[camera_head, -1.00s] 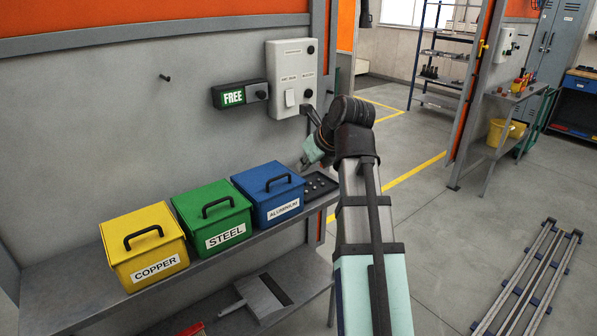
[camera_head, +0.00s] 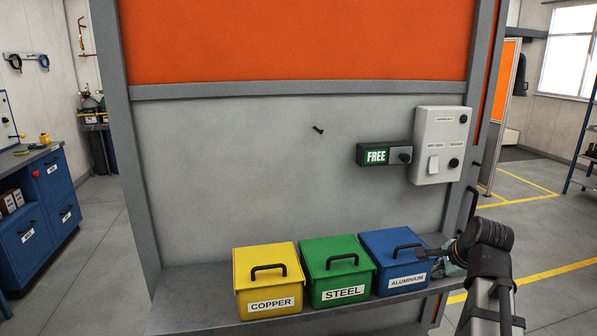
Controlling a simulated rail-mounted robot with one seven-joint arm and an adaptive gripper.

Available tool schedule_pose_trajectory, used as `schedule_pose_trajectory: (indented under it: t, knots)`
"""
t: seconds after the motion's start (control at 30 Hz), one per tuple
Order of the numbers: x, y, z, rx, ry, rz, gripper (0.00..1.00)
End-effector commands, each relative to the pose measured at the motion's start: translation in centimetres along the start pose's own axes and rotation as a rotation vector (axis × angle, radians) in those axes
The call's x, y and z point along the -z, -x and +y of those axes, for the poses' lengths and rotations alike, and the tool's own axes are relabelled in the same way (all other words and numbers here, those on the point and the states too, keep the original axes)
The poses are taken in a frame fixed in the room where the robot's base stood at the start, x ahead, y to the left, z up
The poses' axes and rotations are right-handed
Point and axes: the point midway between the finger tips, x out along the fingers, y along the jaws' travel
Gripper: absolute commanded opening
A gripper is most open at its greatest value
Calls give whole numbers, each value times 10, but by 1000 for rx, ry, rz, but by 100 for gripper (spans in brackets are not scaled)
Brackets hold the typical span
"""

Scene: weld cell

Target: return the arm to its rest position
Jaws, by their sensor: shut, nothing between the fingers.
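My arm (camera_head: 489,285) comes up from the lower right and bends at a dark joint in front of the shelf's right end. My gripper (camera_head: 424,253) points left from there, in front of the right side of the blue ALUMINIUM box (camera_head: 385,255). Its fingers look small and dark, close together, with nothing seen between them. I cannot tell whether it touches the box or is only in front of it.
A green STEEL box (camera_head: 325,283) and a yellow COPPER box (camera_head: 252,300) stand left of the blue box on the grey shelf (camera_head: 205,290). A switch box (camera_head: 452,135) and a FREE sign (camera_head: 376,156) are on the wall above. Blue cabinets (camera_head: 45,215) stand at the left.

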Motion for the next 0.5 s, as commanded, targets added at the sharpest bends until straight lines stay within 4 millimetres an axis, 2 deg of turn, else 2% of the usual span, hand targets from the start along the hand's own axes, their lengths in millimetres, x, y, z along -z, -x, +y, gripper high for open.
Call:
schedule_pose_trajectory:
  t: [0.03,0.2,0.37,0.5]
  knots:
    - [-2,-21,14,-32,76,-2,0]
    - [-7,-82,56,-122,332,-21,0]
    - [-16,-134,102,-207,543,-60,0]
    - [-25,-175,146,-279,710,-108,0]
